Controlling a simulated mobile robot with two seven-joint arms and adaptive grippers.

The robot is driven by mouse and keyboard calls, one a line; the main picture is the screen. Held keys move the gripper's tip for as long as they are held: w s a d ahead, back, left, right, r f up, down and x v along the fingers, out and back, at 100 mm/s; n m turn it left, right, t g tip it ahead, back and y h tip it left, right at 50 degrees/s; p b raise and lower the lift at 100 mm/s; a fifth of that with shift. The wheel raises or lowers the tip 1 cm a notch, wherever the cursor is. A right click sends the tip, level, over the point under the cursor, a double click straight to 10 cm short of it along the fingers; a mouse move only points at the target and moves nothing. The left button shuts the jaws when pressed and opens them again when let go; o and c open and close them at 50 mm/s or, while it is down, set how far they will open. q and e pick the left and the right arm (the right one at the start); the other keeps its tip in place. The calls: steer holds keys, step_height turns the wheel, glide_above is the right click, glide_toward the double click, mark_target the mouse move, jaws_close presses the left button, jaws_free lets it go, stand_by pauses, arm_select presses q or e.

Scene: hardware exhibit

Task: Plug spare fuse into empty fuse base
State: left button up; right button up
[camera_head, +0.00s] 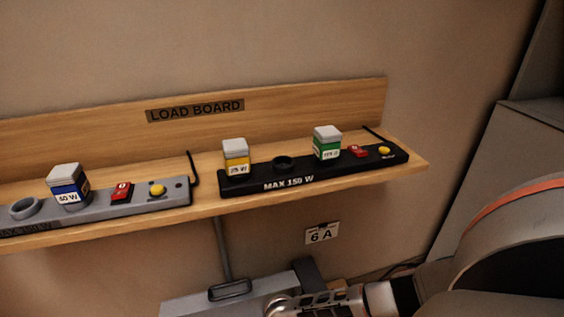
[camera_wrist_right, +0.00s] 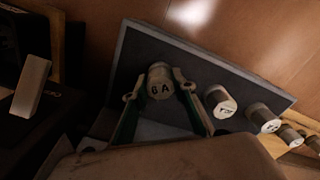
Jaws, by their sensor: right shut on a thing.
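My right gripper (camera_wrist_right: 157,86) is shut on a grey cylindrical fuse (camera_wrist_right: 160,80) marked "6 A" in the right wrist view. The fuse's marked end faces the camera, in front of a dark panel with a grey rim (camera_wrist_right: 135,60). I cannot tell whether the fuse touches the panel. In the head view my right gripper (camera_head: 300,303) is at the bottom edge, beside a grey box (camera_head: 185,305) with a handle. The fuse is not distinguishable there. I cannot make out an empty fuse base in either view. My left gripper is not in view.
Several similar cylinders, including one (camera_wrist_right: 220,102) beside the held fuse, line the panel to the right. Above, a wooden shelf (camera_head: 405,165) carries a grey strip (camera_head: 100,212) and a black strip (camera_head: 350,168) with coloured blocks.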

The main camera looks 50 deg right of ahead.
steer(key=shift+f, duration=0.1)
steer(key=o, duration=1.6)
steer(key=shift+w+r, duration=0.15)
steer(key=shift+r, duration=0.2)
steer(key=shift+r+p, duration=2.6)
steer(key=shift+r, duration=0.35)
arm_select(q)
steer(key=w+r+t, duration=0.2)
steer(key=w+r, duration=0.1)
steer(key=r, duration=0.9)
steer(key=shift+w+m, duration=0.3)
arm_select(e)
steer(key=shift+r, duration=0.2)
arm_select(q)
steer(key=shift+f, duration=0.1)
